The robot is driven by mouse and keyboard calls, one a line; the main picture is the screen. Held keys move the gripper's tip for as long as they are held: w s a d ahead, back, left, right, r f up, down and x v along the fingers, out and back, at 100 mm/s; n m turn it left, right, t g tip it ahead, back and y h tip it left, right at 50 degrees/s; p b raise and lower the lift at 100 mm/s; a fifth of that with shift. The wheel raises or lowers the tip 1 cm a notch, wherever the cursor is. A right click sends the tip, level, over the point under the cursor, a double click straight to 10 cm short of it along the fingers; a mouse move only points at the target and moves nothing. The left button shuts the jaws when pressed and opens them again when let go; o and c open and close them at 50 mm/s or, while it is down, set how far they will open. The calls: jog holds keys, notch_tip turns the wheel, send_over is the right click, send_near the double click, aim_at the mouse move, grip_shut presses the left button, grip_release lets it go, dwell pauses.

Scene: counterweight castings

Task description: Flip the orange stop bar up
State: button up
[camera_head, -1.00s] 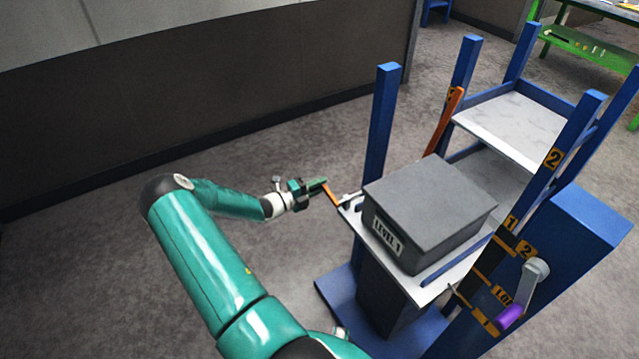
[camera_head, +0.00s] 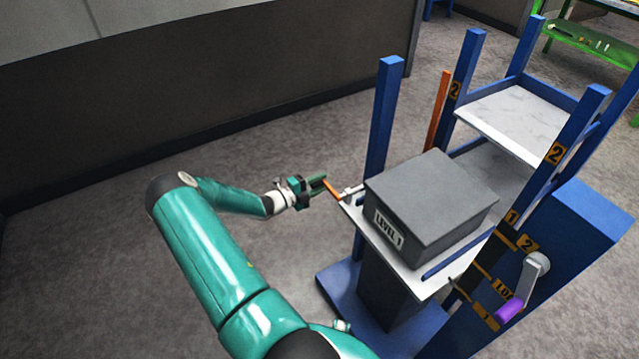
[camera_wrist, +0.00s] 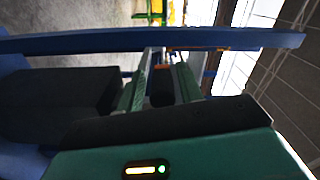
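A short orange bar (camera_head: 332,190) sticks out at the near left corner of the platform, joined to a pale fitting. A longer orange bar (camera_head: 438,110) stands nearly upright behind the casting, beside a blue post. My gripper (camera_head: 322,184) is at the outer end of the short bar, with its green fingers pointing right towards it. In the wrist view the fingers (camera_wrist: 162,68) are apart, with a gap between them. A small orange patch shows near the fingertips. Whether the fingers touch the bar, I cannot tell.
A grey casting marked LEVEL 1 (camera_head: 430,205) sits on the lower white platform (camera_head: 430,291). A blue frame with tall posts (camera_head: 384,120) surrounds it. A crank with a purple grip (camera_head: 509,310) is at the right. Open carpet lies left of the frame.

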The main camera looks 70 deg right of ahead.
jog(key=shift+o, duration=0.2)
jog(key=v, duration=1.3)
jog(key=shift+w+a, duration=0.25)
